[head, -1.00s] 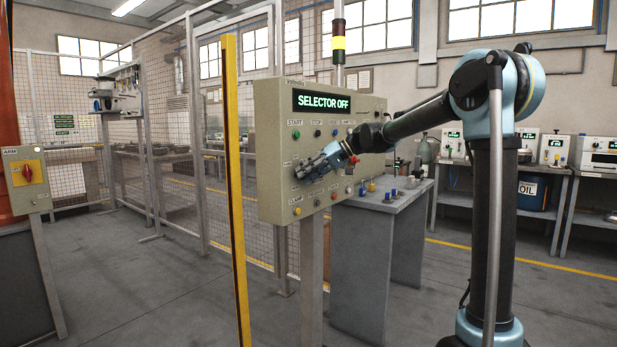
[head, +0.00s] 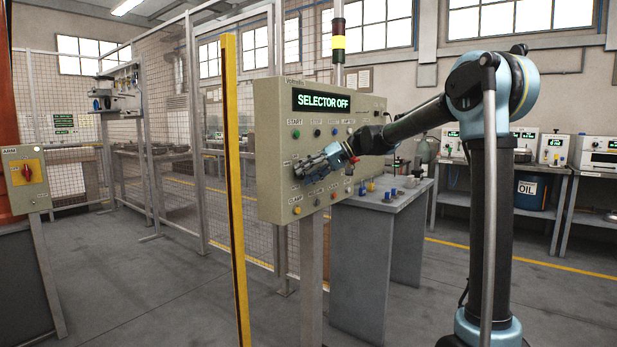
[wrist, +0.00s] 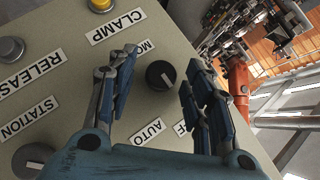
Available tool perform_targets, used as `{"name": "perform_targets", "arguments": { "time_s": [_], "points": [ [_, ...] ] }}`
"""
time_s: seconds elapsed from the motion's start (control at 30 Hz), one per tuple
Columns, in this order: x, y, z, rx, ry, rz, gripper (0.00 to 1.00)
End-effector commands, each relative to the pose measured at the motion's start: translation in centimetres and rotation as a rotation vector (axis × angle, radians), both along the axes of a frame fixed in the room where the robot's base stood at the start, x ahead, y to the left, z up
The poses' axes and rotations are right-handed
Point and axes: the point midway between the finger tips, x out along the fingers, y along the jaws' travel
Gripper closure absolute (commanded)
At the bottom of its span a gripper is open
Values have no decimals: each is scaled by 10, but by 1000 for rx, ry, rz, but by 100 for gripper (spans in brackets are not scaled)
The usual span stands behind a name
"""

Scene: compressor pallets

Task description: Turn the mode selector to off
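The mode selector is a round black knob (wrist: 160,75) with a short pale mark, on the control panel (head: 268,160). In the wrist view it lies between my gripper's fingers, with a gap on both sides. Labels by it read "MO…", partly covered by the left finger, "AUTO", and one ending in "F", partly hidden by the right finger. My gripper (head: 306,171) is open at the panel's front; it also shows in the wrist view (wrist: 163,80). In the head view it hides the knob.
A yellow clamp button (wrist: 100,4), a grey release button (wrist: 10,49) and a station knob (wrist: 38,160) sit near my gripper. A yellow post (head: 236,190) stands left of the panel. A grey table (head: 375,245) stands behind it to the right.

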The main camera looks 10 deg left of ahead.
Motion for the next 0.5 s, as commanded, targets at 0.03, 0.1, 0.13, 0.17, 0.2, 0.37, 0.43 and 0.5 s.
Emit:
{"name": "perform_targets", "arguments": {
  "time_s": [0.03, 0.1, 0.13, 0.17, 0.2, 0.37, 0.43, 0.5],
  "points": [
    [0, 0, 0, 0, 0, 0, 53],
    [0, 0, 0, 0, 0, 0, 53],
    [0, -1, 1, 0, 0, 0, 53],
    [0, -2, 1, 0, 0, 0, 53],
    [1, -4, 2, 0, 0, 0, 53],
    [5, -21, 12, 0, 1, -2, 53],
    [7, -32, 18, 0, 1, -2, 53],
    [10, -44, 25, 0, 1, -3, 53]
  ]
}}
